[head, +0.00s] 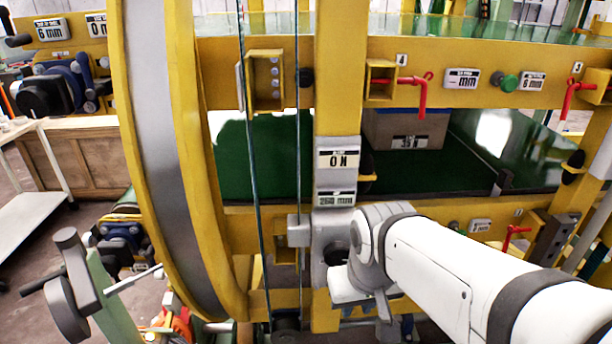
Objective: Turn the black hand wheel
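My white arm reaches in from the lower right to the grey block on the yellow post, below the display reading 260 mm. My gripper (384,308) is at the arm's end, close to this block; its fingers are small and mostly hidden, so I cannot tell whether it is open or shut. A dark round part (336,253) shows just left of my wrist, partly covered; it may be the black hand wheel, but I cannot be sure. Whether my gripper touches it is not visible.
A large yellow and grey ring (160,150) stands at left. Red levers (422,95) and (514,240) stick out from yellow frame beams. A dark wheel with a handle (68,308) stands on a green post at lower left. A cardboard box (385,130) sits on the green belt behind.

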